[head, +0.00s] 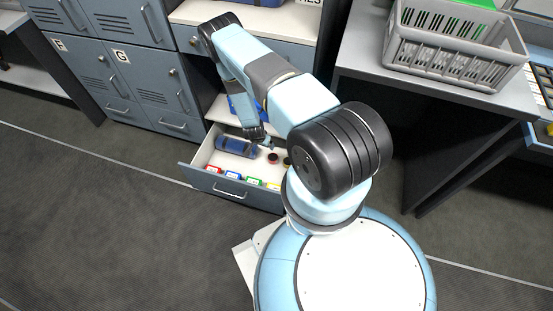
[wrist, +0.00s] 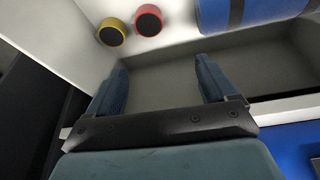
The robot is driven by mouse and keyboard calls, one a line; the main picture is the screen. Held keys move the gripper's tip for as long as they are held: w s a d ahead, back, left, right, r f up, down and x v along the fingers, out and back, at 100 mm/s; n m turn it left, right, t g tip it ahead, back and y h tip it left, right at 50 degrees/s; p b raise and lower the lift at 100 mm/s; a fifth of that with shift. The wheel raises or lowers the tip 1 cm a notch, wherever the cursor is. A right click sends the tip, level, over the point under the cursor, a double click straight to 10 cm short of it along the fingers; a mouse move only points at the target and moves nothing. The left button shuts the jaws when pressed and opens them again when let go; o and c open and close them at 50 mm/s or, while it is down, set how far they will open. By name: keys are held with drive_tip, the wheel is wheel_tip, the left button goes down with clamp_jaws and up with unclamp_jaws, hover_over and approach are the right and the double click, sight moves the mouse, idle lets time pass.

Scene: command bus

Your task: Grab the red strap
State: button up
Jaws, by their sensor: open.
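A round object with a red rim and dark centre, which looks like the rolled red strap (wrist: 148,20), sits in the open drawer (head: 232,188). It also shows in the head view (head: 272,157), just below my gripper (head: 268,143). In the wrist view my gripper (wrist: 160,66) is open and empty. Its fingers point into the drawer, and the red roll lies beyond the fingertips, between their directions. Nothing touches it there.
A similar yellow-rimmed roll (wrist: 111,32) sits close beside the red one. A blue roll with dark bands (head: 236,146) lies along the drawer's back. Several small coloured labelled items (head: 232,175) line the drawer front. A grey crate (head: 455,50) stands on the right counter.

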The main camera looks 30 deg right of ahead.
wheel_tip(320, 180, down, 4)
drive_tip(key=s+d, duration=0.1)
drive_tip(key=s, duration=0.2)
hover_over(273, 157)
drive_tip(key=s+a, duration=0.2)
drive_tip(key=shift+m, duration=0.3)
wheel_tip(273, 157, down, 8)
drive_tip(key=shift+s+d+r, duration=0.1)
drive_tip(key=shift+r, duration=0.1)
drive_tip(key=shift+w+x, duration=0.2)
drive_tip(key=shift+x, duration=2.7)
drive_tip(key=c, duration=0.9)
